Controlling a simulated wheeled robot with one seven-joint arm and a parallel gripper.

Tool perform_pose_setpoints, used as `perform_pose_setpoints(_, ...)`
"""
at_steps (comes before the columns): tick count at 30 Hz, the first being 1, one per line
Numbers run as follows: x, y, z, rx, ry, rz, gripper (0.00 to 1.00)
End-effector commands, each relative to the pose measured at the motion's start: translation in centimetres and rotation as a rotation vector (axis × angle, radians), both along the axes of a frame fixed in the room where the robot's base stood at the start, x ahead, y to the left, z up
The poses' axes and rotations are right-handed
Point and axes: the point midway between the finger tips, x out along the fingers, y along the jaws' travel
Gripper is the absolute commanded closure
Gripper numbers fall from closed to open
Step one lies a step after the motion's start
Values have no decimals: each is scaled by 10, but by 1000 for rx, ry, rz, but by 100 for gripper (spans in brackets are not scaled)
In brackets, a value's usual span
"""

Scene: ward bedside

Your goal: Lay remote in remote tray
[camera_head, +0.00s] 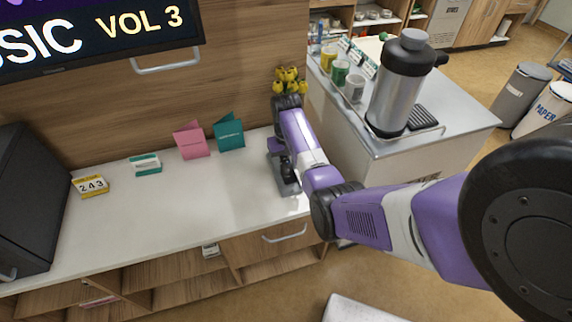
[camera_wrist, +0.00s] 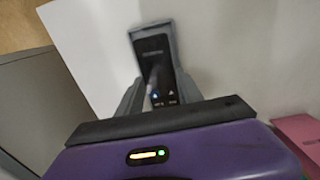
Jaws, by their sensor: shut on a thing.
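The remote (camera_wrist: 156,62) is a dark, slim handset with small lit marks near its close end. In the wrist view it lies lengthwise between my gripper's (camera_wrist: 158,94) two grey fingers, which are shut on its near part. The grey remote tray (camera_wrist: 148,27) frames the remote, its rim showing past the far end and along the sides. I cannot tell whether the remote touches the tray floor. In the head view my gripper (camera_head: 287,168) points down over the tray (camera_head: 291,189) at the right end of the white counter, hiding most of the remote.
Yellow flowers (camera_head: 289,82) stand behind my wrist. A teal card (camera_head: 229,133), a pink card (camera_head: 191,141), a small green-and-white box (camera_head: 145,164) and a date block (camera_head: 91,185) stand left on the counter (camera_head: 165,210). A side cabinet with a steel urn (camera_head: 400,85) is at right.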

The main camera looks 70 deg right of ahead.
Motion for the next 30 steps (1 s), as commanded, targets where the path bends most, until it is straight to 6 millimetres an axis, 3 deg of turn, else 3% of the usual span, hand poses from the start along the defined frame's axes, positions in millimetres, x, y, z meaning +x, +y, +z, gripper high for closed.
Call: perform_pose_setpoints(30, 0, 0, -25, 0, 0, 0, 100)
